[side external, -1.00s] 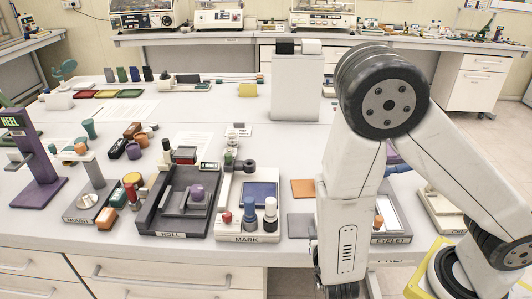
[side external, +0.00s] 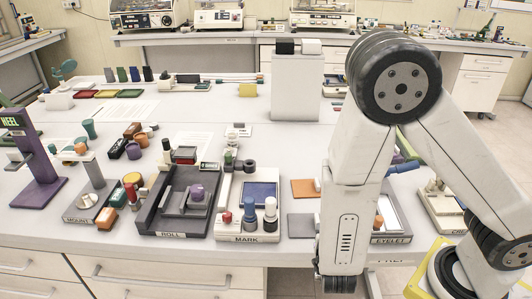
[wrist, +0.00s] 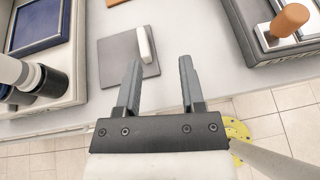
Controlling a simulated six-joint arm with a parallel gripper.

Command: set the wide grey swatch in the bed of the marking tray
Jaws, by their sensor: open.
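The wide grey swatch (wrist: 118,66) lies flat on the bench; in the side view (side external: 300,226) its right part is hidden behind my arm. A small white block (wrist: 147,43) rests on its right part. My gripper (wrist: 160,61) is open and empty, its fingertips over the swatch's near right edge in the wrist picture; height above it is unclear. In the side view its fingers are not clearly seen. The marking tray (side external: 229,230), labelled MARK, stands left of the swatch, with a blue panel (side external: 260,194) in its bed.
Red, blue and white-topped stampers (side external: 249,210) stand at the marking tray's front. An orange swatch (side external: 303,188) lies behind the grey one. The dark EYELET tray (side external: 391,239) is to the right, the ROLL tray (side external: 171,234) to the left. The bench's front edge is close to the swatch.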

